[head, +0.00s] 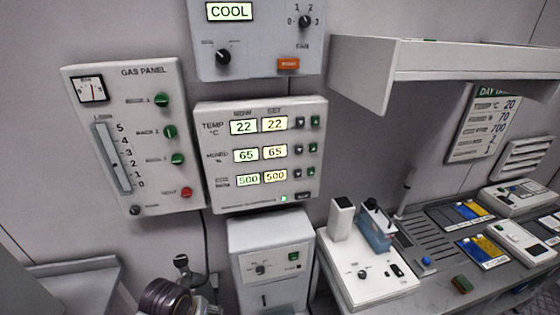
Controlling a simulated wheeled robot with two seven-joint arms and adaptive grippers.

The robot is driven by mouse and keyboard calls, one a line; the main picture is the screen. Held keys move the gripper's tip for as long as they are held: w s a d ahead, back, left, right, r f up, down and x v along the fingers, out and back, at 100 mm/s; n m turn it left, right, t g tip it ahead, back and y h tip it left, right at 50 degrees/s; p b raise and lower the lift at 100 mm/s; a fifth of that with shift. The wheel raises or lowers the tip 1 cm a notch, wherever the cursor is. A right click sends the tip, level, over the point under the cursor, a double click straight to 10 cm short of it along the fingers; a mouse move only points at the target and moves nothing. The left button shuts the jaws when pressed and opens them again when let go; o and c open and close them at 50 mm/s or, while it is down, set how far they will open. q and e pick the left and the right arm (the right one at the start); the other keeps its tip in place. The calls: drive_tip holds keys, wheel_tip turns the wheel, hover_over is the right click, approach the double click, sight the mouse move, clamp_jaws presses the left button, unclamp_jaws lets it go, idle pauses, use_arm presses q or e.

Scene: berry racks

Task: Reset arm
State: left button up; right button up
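Neither of my grippers can be made out in the head view. A dark ringed cylinder with grey parts (165,298) shows at the bottom edge, left of centre; it may be a link of my arm, but I cannot tell which arm. No gripper fingers and no held thing are visible.
The wall holds a gas panel (148,183), a climate display panel (228,193) and a COOL control box (262,62). A white cabinet (268,240) stands below. A white device (366,287) sits on the right bench (428,292). A shelf (450,66) juts out above; a grey surface (75,278) is left.

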use_arm(q)
drive_tip(key=shift+s+a+m, duration=0.7)
drive_tip(key=shift+s+m, duration=0.8)
drive_tip(key=shift+s, duration=1.05)
wheel_tip(320, 180, down, 34)
drive_tip(key=s+b, duration=0.2)
drive_tip(key=s, duration=0.1)
drive_tip(key=s+a+f+g+b, duration=0.1)
drive_tip(key=s+a+f, duration=0.1)
drive_tip(key=s+f, duration=0.9)
drive_tip(key=s+a+f+b, duration=0.1)
drive_tip(key=s+a+f, duration=0.1)
drive_tip(key=s+f, duration=0.9)
drive_tip(key=shift+g+y, duration=0.4)
